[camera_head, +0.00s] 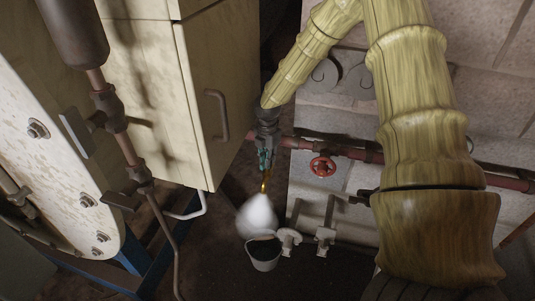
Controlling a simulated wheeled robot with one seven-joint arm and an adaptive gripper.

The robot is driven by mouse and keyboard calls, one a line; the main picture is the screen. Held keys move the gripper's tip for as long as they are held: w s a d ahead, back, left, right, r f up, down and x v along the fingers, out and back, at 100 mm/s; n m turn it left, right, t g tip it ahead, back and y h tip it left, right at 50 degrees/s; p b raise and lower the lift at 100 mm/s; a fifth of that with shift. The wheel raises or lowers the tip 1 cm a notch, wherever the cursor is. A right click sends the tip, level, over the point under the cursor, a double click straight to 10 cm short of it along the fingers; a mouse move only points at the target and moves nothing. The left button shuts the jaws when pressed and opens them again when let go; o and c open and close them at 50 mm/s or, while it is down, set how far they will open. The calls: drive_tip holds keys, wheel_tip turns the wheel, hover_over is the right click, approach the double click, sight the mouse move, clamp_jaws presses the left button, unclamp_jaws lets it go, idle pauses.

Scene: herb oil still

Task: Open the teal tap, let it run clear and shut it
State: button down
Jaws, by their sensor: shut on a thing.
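The teal tap (263,162) is near the middle of the head view, partly hidden by my gripper. My gripper (265,152) reaches down from above and is shut on the teal tap. A brass-coloured spout (265,182) points down below the tap. A white cloud like steam (257,215) hangs under the spout. A pale bucket (264,264) with a dark inside stands below the cloud. The cloud covers part of the bucket's rim. The tap's exact handle angle is too small to tell.
A red handwheel (322,166) sits on the reddish pipe (365,154) to the right. Two pale valve handles (289,240) (325,240) are right of the bucket. A cream cabinet (200,95) stands close on the left, with thin pipes and valves before it. A block wall lies behind.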

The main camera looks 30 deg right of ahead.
drive_tip(key=m+p, duration=0.1)
drive_tip(key=m, duration=0.1)
drive_tip(key=m+p, duration=0.1)
drive_tip(key=shift+r+m, duration=0.2)
drive_tip(key=shift+m, duration=0.2)
drive_tip(key=m+p, duration=0.2)
drive_tip(key=m, duration=0.1)
drive_tip(key=shift+m, duration=0.3)
drive_tip(key=m+p, duration=0.2)
drive_tip(key=m, duration=0.4)
drive_tip(key=shift+w+f, duration=0.1)
drive_tip(key=c, duration=1.5)
unclamp_jaws()
wheel_tip(320, 180, up, 12)
drive_tip(key=shift+f, duration=0.1)
